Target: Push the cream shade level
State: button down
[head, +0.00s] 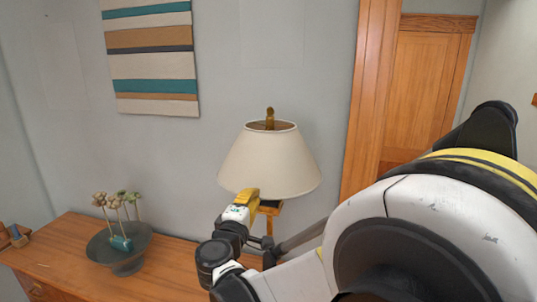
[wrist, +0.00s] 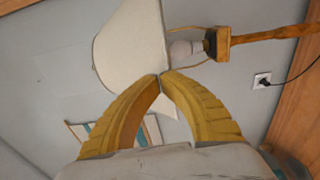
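The cream shade (head: 268,160) sits on a table lamp, with a brass finial (head: 270,114) above its top opening. It looks close to level in the head view; a small tilt is hard to tell. My gripper (head: 248,196) is at its lower rim, left of centre, on the near side. In the wrist view the shade (wrist: 128,42) lies sideways behind the yellow fingertips (wrist: 162,76), which meet with nothing between them. Whether they touch the shade I cannot tell. The bulb (wrist: 186,49) and wooden stem (wrist: 262,38) show beside the shade's open bottom.
The lamp is by a wooden dresser (head: 70,255). A dark bowl (head: 103,248) with dried stems stands on it to the left. A striped hanging (head: 152,70) is on the wall. A wooden door frame (head: 372,100) is right of the lamp. A plug and socket (wrist: 262,80) are on the wall.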

jog(key=shift+x, duration=1.3)
dwell(0.4)
dwell(0.4)
jog(key=b+v, duration=0.1)
jog(key=v, duration=0.4)
dwell(0.3)
jog(key=shift+d, duration=0.1)
